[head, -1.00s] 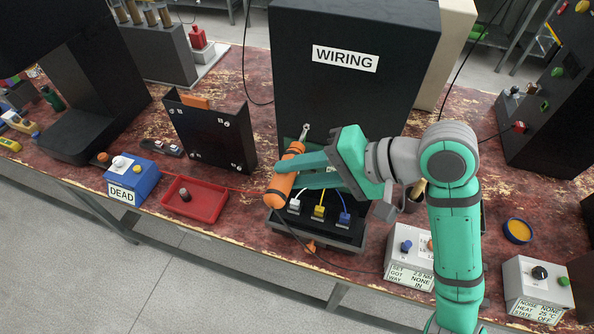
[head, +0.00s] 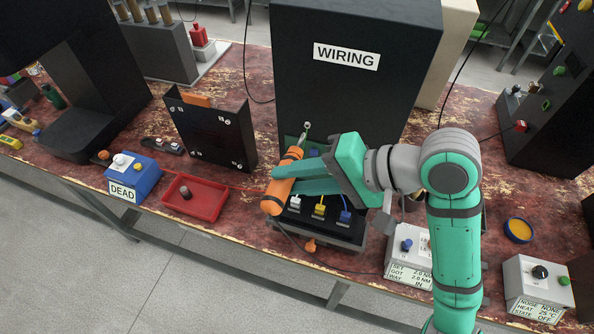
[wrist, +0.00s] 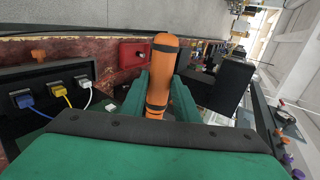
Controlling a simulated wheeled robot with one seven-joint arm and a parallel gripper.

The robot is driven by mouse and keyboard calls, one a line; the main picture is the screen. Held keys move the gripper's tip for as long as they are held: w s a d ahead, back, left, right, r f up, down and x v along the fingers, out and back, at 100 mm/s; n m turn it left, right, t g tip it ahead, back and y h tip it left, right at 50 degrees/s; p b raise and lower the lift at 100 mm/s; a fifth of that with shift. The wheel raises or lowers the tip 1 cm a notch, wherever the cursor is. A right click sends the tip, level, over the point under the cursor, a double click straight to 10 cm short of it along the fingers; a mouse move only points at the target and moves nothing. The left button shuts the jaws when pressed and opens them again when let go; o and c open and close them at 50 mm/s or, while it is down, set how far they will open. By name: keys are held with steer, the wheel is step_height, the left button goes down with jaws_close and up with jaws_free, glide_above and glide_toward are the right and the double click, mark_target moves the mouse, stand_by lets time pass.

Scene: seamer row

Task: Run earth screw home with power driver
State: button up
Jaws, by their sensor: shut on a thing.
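My gripper (head: 285,182) is shut on the orange power driver (head: 281,184), which is tilted with its bit up and away from me. The driver also stands between the green fingers in the wrist view (wrist: 162,75). The earth screw (head: 307,125) shows as a small bright head on the lower front of the black WIRING cabinet (head: 355,25). The bit tip is just below the screw head, apparently with a small gap. The driver's control box (head: 408,245) at the front carries a label with SET 2.0 and WAY IN; its GOT line seems to read 2.0 NM.
White, yellow and blue wires end in terminals (head: 319,210) below the driver. A red tray (head: 195,197) and a blue box marked DEAD (head: 133,180) stand to the left. A black panel (head: 212,130) stands upright behind the tray. A dark cable hangs from the driver.

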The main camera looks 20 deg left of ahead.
mark_target(283, 198)
steer(key=shift+s, duration=2.05)
